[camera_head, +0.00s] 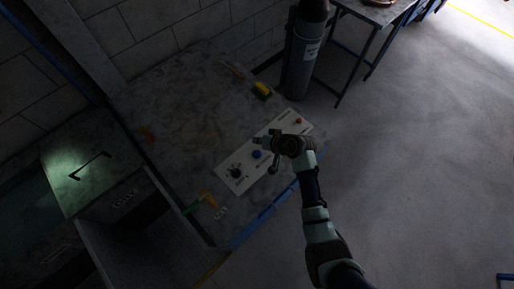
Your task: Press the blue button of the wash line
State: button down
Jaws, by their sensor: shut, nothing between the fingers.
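The blue button (257,154) sits near the middle of a white control panel (233,184) on the grey worktop. The panel also carries a black knob (236,172) at its lower left and a red button (298,121) at its upper right. My gripper (266,152) is over the panel, just right of the blue button in the picture. Its fingers are shut and hold nothing. I cannot tell how high the fingertips are above the panel or whether they touch anything. My gripper and wrist hide part of the panel's middle.
A yellow and green object (262,90) lies on the worktop (190,110) behind the panel. A dark cylinder (300,62) stands beyond the worktop's right corner. A metal table (375,12) is at the top right. A lidded tank (92,170) is at left. The floor at right is clear.

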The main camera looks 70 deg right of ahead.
jog(key=b, duration=0.7)
send_over(258, 154)
notch_tip(258, 154, down, 7)
jog(key=shift+f, duration=0.65)
dwell(0.4)
jog(key=shift+f, duration=0.4)
jog(key=shift+f+b, duration=0.55)
dwell(0.4)
dwell(0.4)
jog(key=shift+r+p, duration=0.95)
jog(key=shift+p, duration=0.05)
